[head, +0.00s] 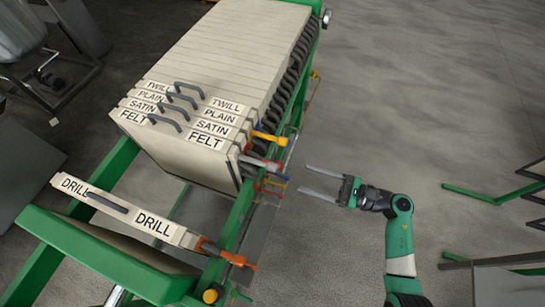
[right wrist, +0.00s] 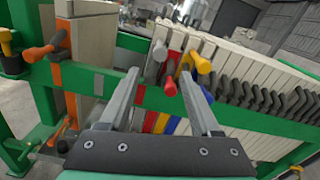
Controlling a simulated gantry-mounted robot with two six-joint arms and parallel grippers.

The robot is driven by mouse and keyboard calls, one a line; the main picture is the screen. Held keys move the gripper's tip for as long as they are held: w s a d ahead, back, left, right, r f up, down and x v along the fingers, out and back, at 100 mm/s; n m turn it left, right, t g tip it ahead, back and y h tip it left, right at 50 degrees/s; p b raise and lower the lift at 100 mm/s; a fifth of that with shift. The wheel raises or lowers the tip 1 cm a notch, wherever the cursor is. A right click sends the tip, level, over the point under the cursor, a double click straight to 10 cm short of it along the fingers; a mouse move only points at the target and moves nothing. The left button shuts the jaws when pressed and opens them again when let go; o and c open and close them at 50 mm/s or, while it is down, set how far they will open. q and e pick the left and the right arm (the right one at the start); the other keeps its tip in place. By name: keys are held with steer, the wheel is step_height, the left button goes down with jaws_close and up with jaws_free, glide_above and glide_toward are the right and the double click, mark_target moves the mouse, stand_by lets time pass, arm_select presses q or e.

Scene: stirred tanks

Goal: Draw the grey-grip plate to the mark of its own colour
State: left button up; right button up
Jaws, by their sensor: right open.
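A stack of pale plates stands on the green frame, and the front one is labelled FELT (head: 205,141). A light grey grip (head: 258,161) sticks out at the stack's front right corner; it also shows in the right wrist view (right wrist: 159,51), beside a red grip (right wrist: 171,88) and a yellow-orange grip (right wrist: 203,62). My right gripper (head: 305,180) is open and empty, to the right of the grips and apart from them. In its wrist view the fingers (right wrist: 160,76) point at the grip cluster. My left gripper is out of view.
The DRILL plate (head: 155,226), with an orange grip (head: 232,258), stands apart from the stack near the frame's front end. A gap lies between them. Green rails (head: 232,222) run alongside. Open floor (head: 400,100) lies right of the frame; green stands (head: 485,195) are farther right.

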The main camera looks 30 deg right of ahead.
mark_target(272, 167)
steer(key=x, duration=1.1)
steer(key=shift+w+a+b, duration=0.2)
steer(key=shift+b, duration=0.1)
jaws_close()
stand_by(0.8)
